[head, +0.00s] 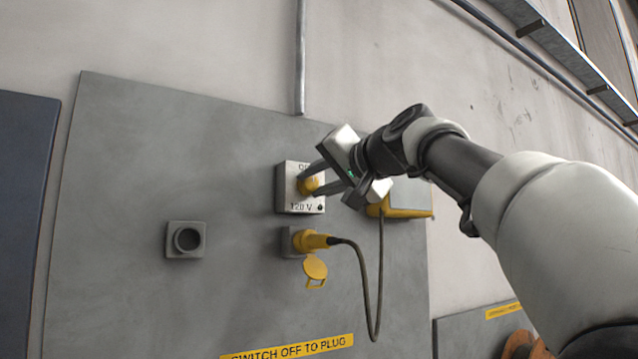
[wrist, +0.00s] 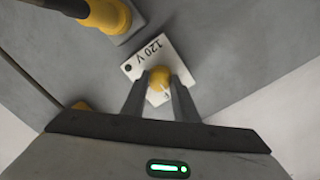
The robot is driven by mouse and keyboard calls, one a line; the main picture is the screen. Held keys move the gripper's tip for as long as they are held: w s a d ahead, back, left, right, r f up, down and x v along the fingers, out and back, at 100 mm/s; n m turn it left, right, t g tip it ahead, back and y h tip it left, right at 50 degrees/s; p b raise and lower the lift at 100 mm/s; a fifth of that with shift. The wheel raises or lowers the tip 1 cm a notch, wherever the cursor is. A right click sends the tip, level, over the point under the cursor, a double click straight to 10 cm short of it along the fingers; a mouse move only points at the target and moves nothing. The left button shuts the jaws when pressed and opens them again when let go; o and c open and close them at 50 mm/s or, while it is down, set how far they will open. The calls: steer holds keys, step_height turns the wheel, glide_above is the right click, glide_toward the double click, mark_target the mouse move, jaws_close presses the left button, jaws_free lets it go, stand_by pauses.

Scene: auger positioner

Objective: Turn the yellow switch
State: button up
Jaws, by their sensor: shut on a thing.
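The yellow switch (head: 309,184) is a round knob on a light metal plate (head: 300,205) marked "120 V", mounted on the grey wall panel. My gripper (head: 308,182) reaches it from the right, with one finger above and one below the knob. In the wrist view the yellow switch (wrist: 159,80) sits between the two fingertips of my gripper (wrist: 160,84), which are shut on it. A small white mark shows on the knob there. The fingers hide part of the knob and some of the plate's lettering.
Below the switch, a yellow plug (head: 312,241) sits in a socket, with its dark cable (head: 365,290) looping down and up to a yellow device (head: 405,211) at right. A yellow cap (head: 315,270) hangs below. An empty grey socket (head: 185,240) is at left.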

steer(key=o, duration=1.1)
steer(key=shift+c, duration=0.2)
steer(key=f+b+v, duration=0.1)
steer(key=b+v, duration=0.2)
steer(key=v, duration=1.4)
steer(key=shift+s+r, duration=0.2)
steer(key=shift+r, duration=0.25)
